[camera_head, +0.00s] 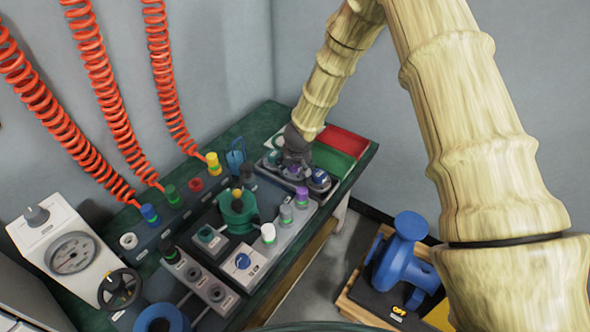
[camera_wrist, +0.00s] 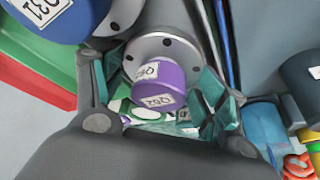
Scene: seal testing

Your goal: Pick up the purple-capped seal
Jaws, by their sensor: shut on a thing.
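The purple-capped seal (camera_wrist: 166,88) shows in the wrist view, with a grey round flange and a white label on its cap. My gripper (camera_wrist: 160,108) has a finger on each side of it and is shut on it. The contact points are partly hidden by the fingers. In the head view my gripper (camera_head: 294,158) points down over the grey tray at the back right of the bench, and the seal there is mostly hidden by it.
A blue-capped seal (camera_head: 320,178) stands close by on the right. Red (camera_head: 342,141) and green (camera_head: 332,160) bins lie behind. Another purple-topped piece (camera_head: 301,195) stands in front on a grey rack. A blue flanged fixture (camera_head: 403,255) is off to the right.

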